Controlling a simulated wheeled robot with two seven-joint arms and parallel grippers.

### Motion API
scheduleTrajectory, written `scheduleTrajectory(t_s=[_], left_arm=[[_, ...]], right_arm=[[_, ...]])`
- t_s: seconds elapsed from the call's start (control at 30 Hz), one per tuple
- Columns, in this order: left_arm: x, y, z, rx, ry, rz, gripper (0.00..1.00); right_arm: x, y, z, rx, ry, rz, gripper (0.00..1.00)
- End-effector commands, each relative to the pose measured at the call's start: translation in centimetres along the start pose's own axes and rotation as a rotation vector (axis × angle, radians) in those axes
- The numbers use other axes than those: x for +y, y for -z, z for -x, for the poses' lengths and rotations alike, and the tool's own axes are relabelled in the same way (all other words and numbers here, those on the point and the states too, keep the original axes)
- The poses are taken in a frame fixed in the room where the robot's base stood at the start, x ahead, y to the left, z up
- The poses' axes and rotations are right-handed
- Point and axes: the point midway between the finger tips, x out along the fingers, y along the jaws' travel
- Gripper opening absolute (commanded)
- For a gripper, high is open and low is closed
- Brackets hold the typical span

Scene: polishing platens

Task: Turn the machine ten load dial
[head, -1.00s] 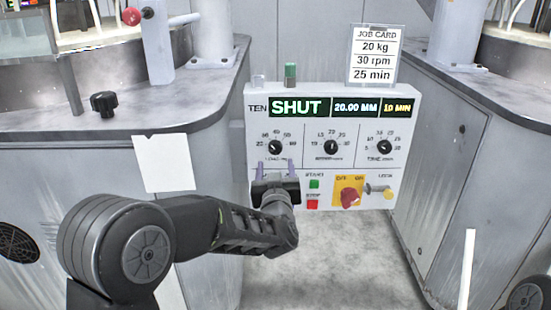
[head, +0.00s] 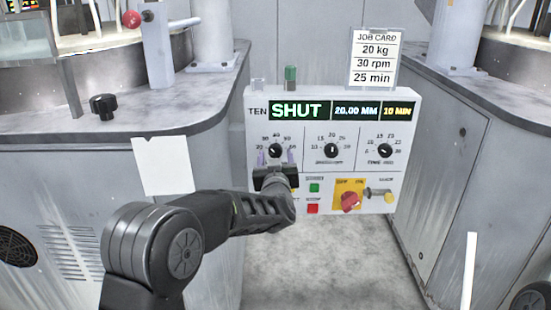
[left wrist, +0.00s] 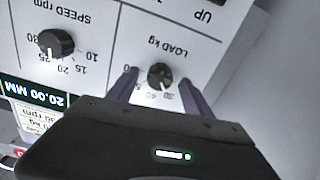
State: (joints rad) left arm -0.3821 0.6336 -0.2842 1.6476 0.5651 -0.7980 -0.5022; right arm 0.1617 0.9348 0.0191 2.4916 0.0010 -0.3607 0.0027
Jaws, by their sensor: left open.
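The machine ten control panel (head: 330,170) is white, with a display reading "SHUT", "20.00 MM" and "10 MIN". The black load dial (head: 276,150) is at its left, with a scale around it; it also shows in the left wrist view (left wrist: 160,76), labelled "LOAD kg". My left gripper (head: 276,160) is open just in front of and below the dial. In the left wrist view its purple fingers (left wrist: 158,88) stand to either side of the dial, and gaps show between them and it. My right gripper is not in view.
The speed dial (head: 331,150) and time dial (head: 385,150) are to the right. Below are a green button (head: 314,188), a red button (head: 312,209) and a red switch (head: 351,202). A job card (head: 375,58) reads 20 kg, 30 rpm, 25 min. Grey machine cabinets flank the panel.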

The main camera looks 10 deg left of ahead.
Motion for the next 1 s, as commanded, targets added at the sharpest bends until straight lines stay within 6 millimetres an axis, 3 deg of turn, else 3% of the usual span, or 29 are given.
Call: scheduleTrajectory(t_s=[0.77, 1.0], left_arm=[[0.0, 0.01, 0.04, 0.0, 0.0, 0.0, 0.0], [-0.01, -0.03, 0.04, 0.0, 0.0, 0.01, 0.0]], right_arm=[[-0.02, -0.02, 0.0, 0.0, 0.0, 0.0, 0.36], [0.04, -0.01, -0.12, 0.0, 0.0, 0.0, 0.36]])
